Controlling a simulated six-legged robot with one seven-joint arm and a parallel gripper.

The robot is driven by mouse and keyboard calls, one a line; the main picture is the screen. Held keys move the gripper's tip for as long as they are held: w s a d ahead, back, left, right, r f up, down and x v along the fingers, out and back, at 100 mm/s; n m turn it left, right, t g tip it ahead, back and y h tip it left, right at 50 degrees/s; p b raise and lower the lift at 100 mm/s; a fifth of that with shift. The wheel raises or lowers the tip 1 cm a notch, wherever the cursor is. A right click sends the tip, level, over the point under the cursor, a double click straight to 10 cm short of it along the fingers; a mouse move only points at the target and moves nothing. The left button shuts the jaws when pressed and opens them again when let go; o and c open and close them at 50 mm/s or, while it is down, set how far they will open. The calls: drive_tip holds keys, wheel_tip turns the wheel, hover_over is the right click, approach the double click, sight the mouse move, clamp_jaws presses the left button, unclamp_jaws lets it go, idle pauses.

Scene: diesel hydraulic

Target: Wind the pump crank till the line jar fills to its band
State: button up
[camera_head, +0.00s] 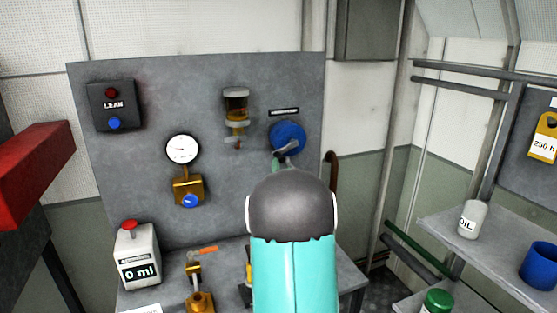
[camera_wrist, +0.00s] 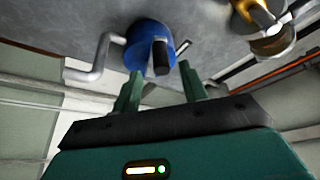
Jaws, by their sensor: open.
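The pump (camera_head: 287,136) is a blue round body on the grey panel, with a grey crank across its front. In the wrist view the pump (camera_wrist: 141,47) shows its crank's dark grip (camera_wrist: 160,58) pointing toward me. My gripper (camera_wrist: 158,68) is open, its two green fingers just short of the grip, which appears between the tips; contact cannot be told. In the head view my arm hides most of my gripper. The line jar (camera_head: 236,104) is left of the pump, with brownish contents; its band and exact level are too small to tell.
A gauge (camera_head: 182,149) and brass valve (camera_head: 188,187) are on the panel's left. A box reading 0 ml (camera_head: 137,256) stands on the bench below. A bent grey pipe (camera_wrist: 92,66) is beside the pump. Shelves with an oil bottle (camera_head: 472,219) are at right.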

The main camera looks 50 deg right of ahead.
sight(281, 162)
drive_tip(key=x, duration=0.5)
drive_tip(key=shift+w+d+r, duration=0.1)
drive_tip(key=shift+w+d, duration=0.05)
drive_tip(key=shift+w, duration=0.15)
clamp_jaws()
